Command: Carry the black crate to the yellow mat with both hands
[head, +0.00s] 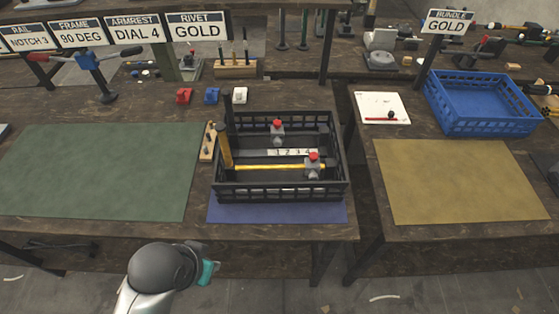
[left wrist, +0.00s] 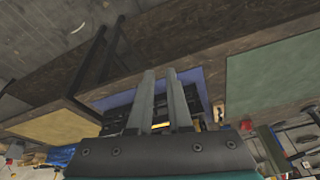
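The black crate (head: 281,188) stands upright on the near right part of the left table, mostly on a blue-purple mat (head: 278,212). It holds a fixture with red-topped clamps (head: 277,128), a gold rod (head: 270,167) and a number strip. The yellow mat (head: 455,183) lies bare on the right table. My left arm shows low in the head view, short of the table; its fingers are not clear there. In the left wrist view my left gripper (left wrist: 160,75) has its fingers apart and empty, with the crate (left wrist: 117,116) partly hidden behind them. My right gripper is not in view.
A gap separates the two tables. A blue crate (head: 480,107) and a white board (head: 382,107) stand behind the yellow mat. A green mat (head: 95,172) lies left of the black crate. A small wooden rack (head: 208,142) stands close beside the crate's left side.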

